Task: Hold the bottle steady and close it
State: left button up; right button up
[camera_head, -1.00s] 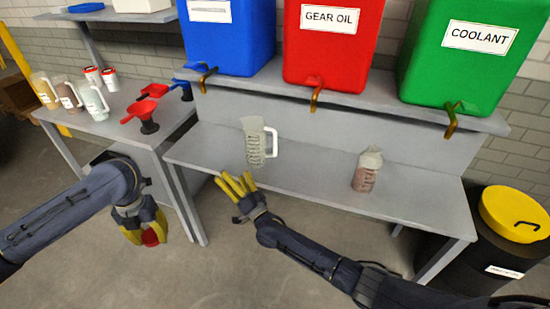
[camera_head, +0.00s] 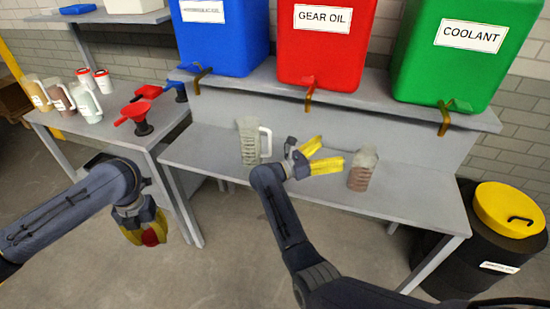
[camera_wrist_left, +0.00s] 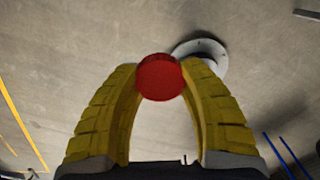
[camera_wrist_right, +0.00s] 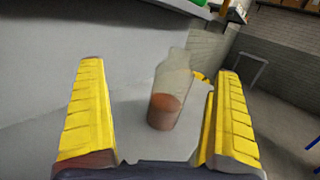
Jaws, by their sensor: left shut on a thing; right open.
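The bottle (camera_head: 362,169) is translucent with a reddish-brown liquid inside. It stands upright on the grey bench, toward its right side, and no cap shows on it. In the right wrist view the bottle (camera_wrist_right: 170,92) stands beyond and between my fingers. My right gripper (camera_head: 330,156) is open, just left of the bottle and apparently not around it. My left gripper (camera_head: 150,238) is shut on a red cap (camera_wrist_left: 160,77), held above the floor left of the bench. The cap sits between the yellow fingertips in the left wrist view.
A clear jug (camera_head: 249,141) with a white handle stands left of my right gripper. Blue, red (camera_head: 325,45) and green (camera_head: 465,50) tanks with taps sit on the shelf above. A side table (camera_head: 60,115) holds jugs and funnels. A black bin (camera_head: 455,260) stands at right.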

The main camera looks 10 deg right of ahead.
aim_at(355, 160)
jog(key=s+f+m+g, duration=0.1)
jog(key=s+d+f+m+g+y, duration=0.1)
jog(key=f, duration=0.1)
jog(key=shift+s+d+f+m, duration=0.15)
jog(key=shift+s+f+m, duration=0.05)
jog(key=shift+s+m, duration=0.1)
jog(key=shift+w+d, duration=0.15)
jog(key=shift+d, duration=1.55)
jog(key=shift+w+d, duration=0.15)
jog(key=shift+d, duration=1.55)
